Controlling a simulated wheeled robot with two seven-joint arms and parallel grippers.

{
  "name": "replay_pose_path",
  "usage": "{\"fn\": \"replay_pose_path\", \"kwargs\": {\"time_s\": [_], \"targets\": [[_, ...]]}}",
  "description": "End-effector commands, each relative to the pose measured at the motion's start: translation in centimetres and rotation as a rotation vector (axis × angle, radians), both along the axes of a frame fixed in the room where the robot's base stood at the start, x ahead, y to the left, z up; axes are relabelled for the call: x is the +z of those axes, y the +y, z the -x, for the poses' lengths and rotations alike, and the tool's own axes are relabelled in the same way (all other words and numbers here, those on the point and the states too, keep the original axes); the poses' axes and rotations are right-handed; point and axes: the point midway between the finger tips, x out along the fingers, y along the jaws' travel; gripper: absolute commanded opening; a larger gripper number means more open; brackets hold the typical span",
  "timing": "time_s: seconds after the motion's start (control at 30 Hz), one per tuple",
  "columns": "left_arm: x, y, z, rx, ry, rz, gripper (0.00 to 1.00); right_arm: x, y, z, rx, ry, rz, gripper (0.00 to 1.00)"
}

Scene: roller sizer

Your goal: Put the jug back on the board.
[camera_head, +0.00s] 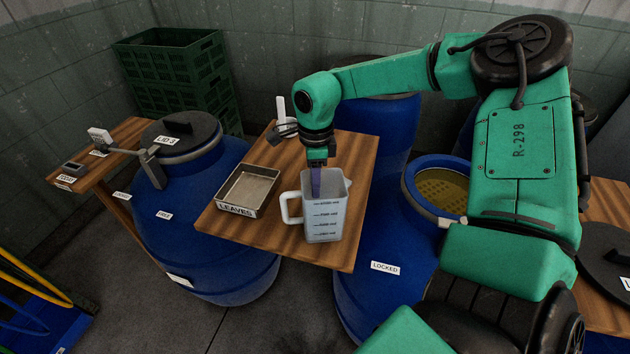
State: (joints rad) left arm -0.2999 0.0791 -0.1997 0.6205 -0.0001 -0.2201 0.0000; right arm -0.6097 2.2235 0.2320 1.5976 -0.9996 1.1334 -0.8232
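The white jug (324,222), with dark scale marks and a handle on its left, is upright over the front part of the wooden board (270,234). I cannot tell whether its base touches the board or is slightly above it. My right gripper (316,184) points straight down at the jug's rim, and a dark purple finger reaches into its mouth. I cannot tell whether the fingers are closed on the jug's wall. My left gripper is not in view.
A metal tray labelled LEAVES (248,190) lies left of the jug. A white-and-grey tool (283,118) is behind it. Blue barrels (185,245) surround the board; an open one (440,188) is to the right. Green crates (178,62) stand at the back left.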

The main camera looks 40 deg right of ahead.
Motion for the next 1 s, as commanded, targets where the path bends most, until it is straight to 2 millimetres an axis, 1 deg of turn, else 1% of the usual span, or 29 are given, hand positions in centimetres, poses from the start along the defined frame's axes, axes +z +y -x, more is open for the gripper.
{"fn": "replay_pose_path", "kwargs": {"time_s": [0.1,0.17,0.23,0.27,0.37,0.5,0.63,0.7,0.77,1.0], "targets": [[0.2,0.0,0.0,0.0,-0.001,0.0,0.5,0.2,0.0,0.0,0.0,0.0,0.0,0.35],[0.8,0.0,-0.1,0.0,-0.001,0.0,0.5,0.7,0.0,0.0,0.0,0.0,0.0,0.35],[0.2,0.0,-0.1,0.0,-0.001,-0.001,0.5,1.4,0.0,-0.2,0.0,-0.006,0.0,0.35],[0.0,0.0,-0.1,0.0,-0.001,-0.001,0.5,2.0,0.0,-0.2,0.0,-0.006,0.0,0.35],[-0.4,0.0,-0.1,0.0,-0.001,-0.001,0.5,4.6,0.0,-0.2,-0.001,-0.008,0.002,0.35],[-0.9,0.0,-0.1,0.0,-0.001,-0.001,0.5,8.6,-0.1,-0.1,-0.001,-0.006,0.002,0.35],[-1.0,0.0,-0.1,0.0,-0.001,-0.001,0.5,11.2,-0.1,-0.1,-0.001,-0.003,0.002,0.35],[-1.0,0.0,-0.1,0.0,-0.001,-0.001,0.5,12.0,-0.1,0.0,0.0,-0.002,0.002,0.35],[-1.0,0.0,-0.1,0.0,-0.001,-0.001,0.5,12.3,-0.1,0.0,0.0,-0.001,0.002,0.35],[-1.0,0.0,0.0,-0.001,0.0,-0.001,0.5,12.4,-0.1,0.0,0.0,-0.001,0.001,0.35]]}}
